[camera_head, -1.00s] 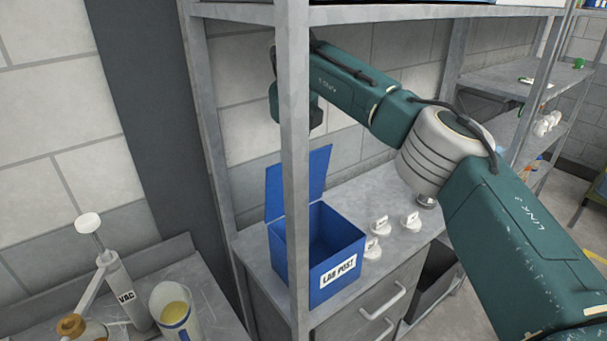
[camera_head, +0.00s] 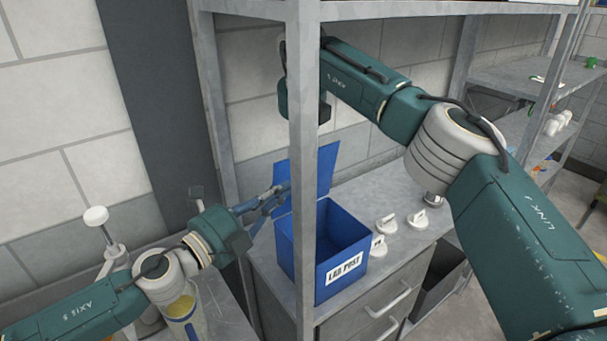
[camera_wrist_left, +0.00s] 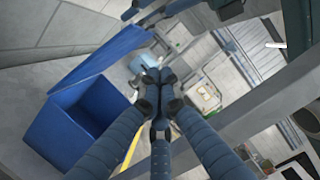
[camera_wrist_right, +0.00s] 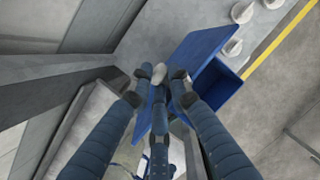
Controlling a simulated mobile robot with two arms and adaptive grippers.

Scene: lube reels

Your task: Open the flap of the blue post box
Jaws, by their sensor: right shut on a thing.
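The blue post box (camera_head: 316,246), labelled LAB POST, stands on the grey shelf unit behind a metal post. Its flap (camera_head: 318,168) stands raised at the back and the box top is uncovered. In the left wrist view the box (camera_wrist_left: 65,125) lies left of the fingers. My left gripper (camera_head: 275,196) is at the flap's left side; its fingertips (camera_wrist_left: 158,77) are together with nothing seen between them.
Several white knob-shaped things (camera_head: 386,222) stand right of the box. The metal shelf post (camera_head: 304,190) rises in front of the box. A grease pump with a white handle (camera_head: 96,215) and a container of yellow stuff (camera_head: 183,308) are on the bench at left.

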